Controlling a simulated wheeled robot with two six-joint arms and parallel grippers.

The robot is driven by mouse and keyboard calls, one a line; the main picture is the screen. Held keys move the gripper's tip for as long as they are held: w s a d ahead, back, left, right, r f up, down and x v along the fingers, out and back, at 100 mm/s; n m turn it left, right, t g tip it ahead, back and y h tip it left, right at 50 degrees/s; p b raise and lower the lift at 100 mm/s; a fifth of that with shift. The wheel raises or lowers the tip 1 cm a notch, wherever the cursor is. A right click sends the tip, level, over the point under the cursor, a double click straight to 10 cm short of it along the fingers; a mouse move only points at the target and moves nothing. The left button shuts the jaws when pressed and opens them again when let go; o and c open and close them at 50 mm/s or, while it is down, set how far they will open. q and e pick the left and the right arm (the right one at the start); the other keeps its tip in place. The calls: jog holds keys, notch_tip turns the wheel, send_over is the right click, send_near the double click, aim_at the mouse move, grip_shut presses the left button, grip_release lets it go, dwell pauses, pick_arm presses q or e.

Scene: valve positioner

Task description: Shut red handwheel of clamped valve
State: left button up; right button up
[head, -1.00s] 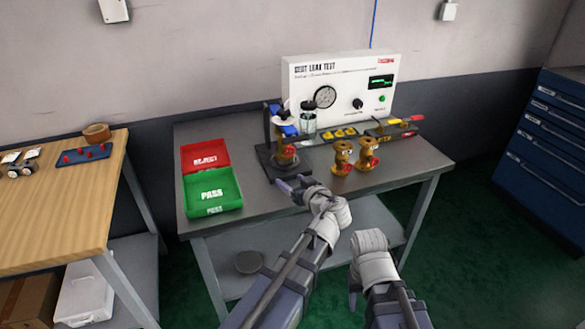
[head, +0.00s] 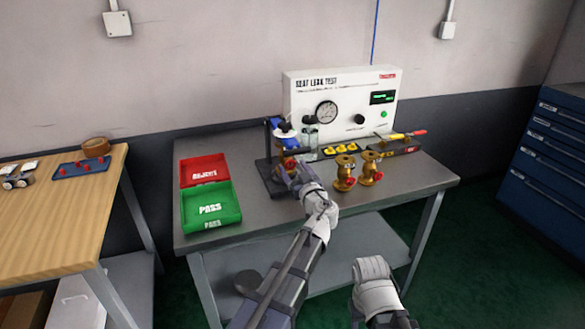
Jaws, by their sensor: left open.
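The clamped valve (head: 287,161) stands in the dark clamp stand (head: 263,165) on the grey bench, under a white and blue clamp head (head: 284,131). Its lower part is hidden behind my left gripper, and I cannot make out its red handwheel. My left gripper (head: 288,179) is open, right in front of the valve; I cannot tell whether it touches it. My right arm's wrist (head: 374,288) shows low in front of the bench; its fingers are out of sight.
Two brass valves with red handwheels (head: 345,173) (head: 371,168) stand right of my left gripper. The red REJECT tray (head: 205,170) and green PASS tray (head: 211,208) are at left. The seat leak test panel (head: 341,105) stands behind. The bench's front right is clear.

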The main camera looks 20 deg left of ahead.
pick_arm(q)
jog(key=shift+w+a, duration=0.4)
jog(key=shift+w, duration=0.2)
jog(key=shift+c, duration=0.4)
grip_shut()
